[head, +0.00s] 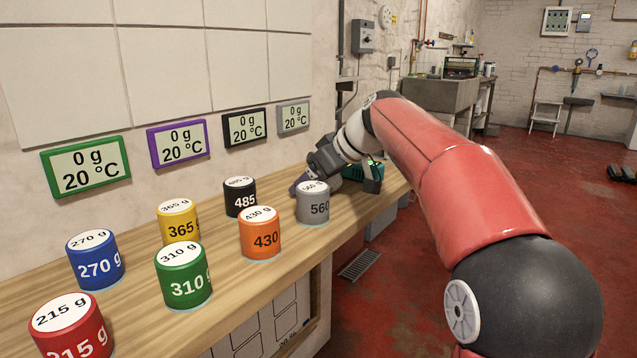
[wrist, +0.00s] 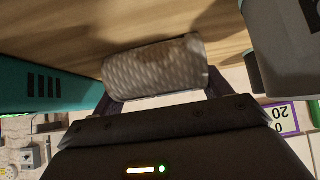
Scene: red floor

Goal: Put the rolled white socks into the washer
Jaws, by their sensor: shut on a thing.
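The rolled white socks (wrist: 150,72) show in the wrist view as a pale, ribbed roll lying across the space between my fingers, close to the wooden bench top. My gripper (wrist: 160,92) is shut on them, one finger at each end of the roll. In the head view my gripper (head: 318,172) is low at the far end of the bench, behind the grey weight, and I cannot make out the socks there. I cannot identify a washer in either view.
The grey 560 weight (head: 313,204) stands close beside my gripper, and a teal box (wrist: 45,85) is on its other side. Several coloured weights, such as the orange one (head: 260,234), stand along the wooden bench (head: 225,268). Red floor is open at the right.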

